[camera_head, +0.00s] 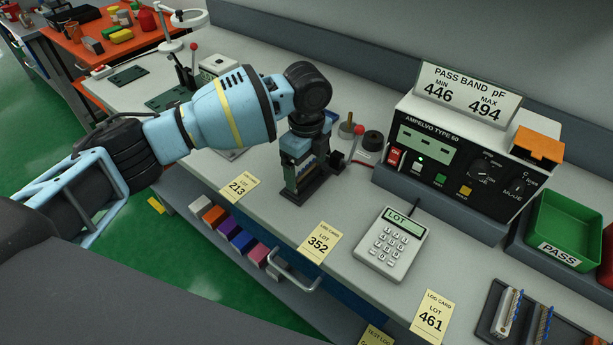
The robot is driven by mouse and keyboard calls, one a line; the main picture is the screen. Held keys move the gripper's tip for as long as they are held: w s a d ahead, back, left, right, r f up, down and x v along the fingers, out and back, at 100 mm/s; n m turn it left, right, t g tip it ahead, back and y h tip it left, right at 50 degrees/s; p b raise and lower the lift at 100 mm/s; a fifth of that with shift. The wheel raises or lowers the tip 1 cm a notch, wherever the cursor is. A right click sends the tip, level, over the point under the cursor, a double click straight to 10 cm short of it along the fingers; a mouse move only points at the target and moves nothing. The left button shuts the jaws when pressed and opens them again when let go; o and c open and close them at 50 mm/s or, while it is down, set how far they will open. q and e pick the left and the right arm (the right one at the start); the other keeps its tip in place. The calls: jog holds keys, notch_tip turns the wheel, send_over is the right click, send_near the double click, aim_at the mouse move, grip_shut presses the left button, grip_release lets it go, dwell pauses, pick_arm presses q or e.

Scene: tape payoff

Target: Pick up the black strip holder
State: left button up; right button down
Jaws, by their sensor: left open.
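The black strip holder (297,194) stands upright on the grey bench, near its front edge, behind the lot cards. My left gripper (312,165) points down over it from the left. The gripper is open, with a dark finger beside the holder on the right. The wrist hides the holder's upper part, and I cannot tell whether the fingers touch it. My right gripper is out of view.
A tester (455,155) stands behind to the right, with a green pass bin (566,228) beyond it. A keypad (390,245) and lot cards (316,242) lie in front. A dark tray (490,318) holds strips at the lower right. A magnifier lamp (183,18) stands at the back left.

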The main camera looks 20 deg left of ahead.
pick_arm(q)
jog(key=shift+f, duration=0.95)
jog(key=c, duration=0.7)
jog(key=shift+o, duration=0.2)
jog(key=shift+r, duration=0.1)
jog(key=shift+r, duration=0.8)
jog(key=shift+s+a+r, duration=0.1)
jog(key=shift+a+r, duration=0.1)
jog(key=shift+r, duration=0.3)
jog(key=shift+a+r, duration=0.15)
jog(key=shift+r, duration=0.3)
jog(key=s+a, duration=0.2)
jog(key=a, duration=0.2)
jog(key=s+a+r, duration=0.1)
jog(key=s+a, duration=0.1)
jog(key=a, duration=0.3)
jog(key=s+a, duration=0.2)
jog(key=a, duration=0.3)
jog(key=shift+s+r, duration=0.2)
jog(key=shift+s, duration=0.1)
